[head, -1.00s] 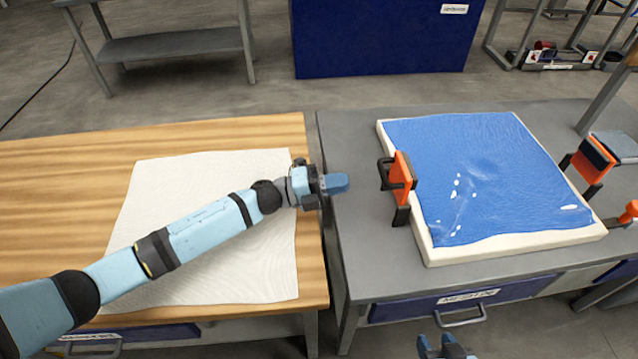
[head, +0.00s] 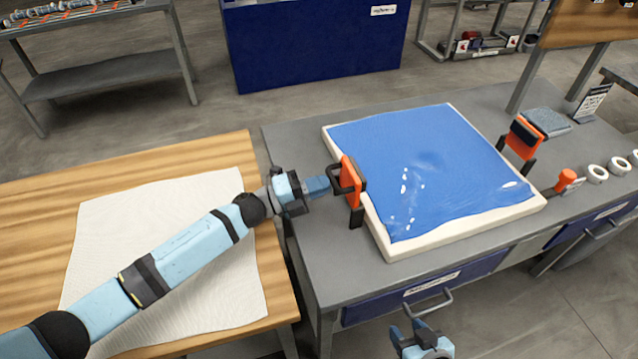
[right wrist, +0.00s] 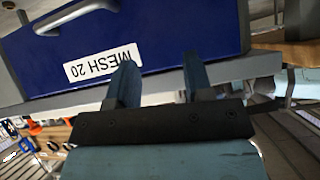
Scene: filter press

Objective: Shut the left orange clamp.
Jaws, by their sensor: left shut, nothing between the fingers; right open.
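The left orange clamp (head: 351,182) stands upright at the left edge of the white frame (head: 470,225) with the blue sheet (head: 430,165). Its black handle loop sticks out to the left and a black leg hangs below. My left gripper (head: 319,186) is shut and empty, its blue fingertips just left of the handle loop. I cannot tell whether they touch it. My right gripper (head: 418,330) is open and low in front of the grey bench; its two fingers also show in the right wrist view (right wrist: 158,60), empty, before a blue drawer labelled MESH 20.
A second orange clamp (head: 525,138) stands at the frame's right side. A small orange-topped item (head: 566,179) and white rings (head: 597,173) lie right of it. A wooden table (head: 40,210) with a pale cloth (head: 160,240) is left. The grey bench (head: 300,150) has bare strips around the frame.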

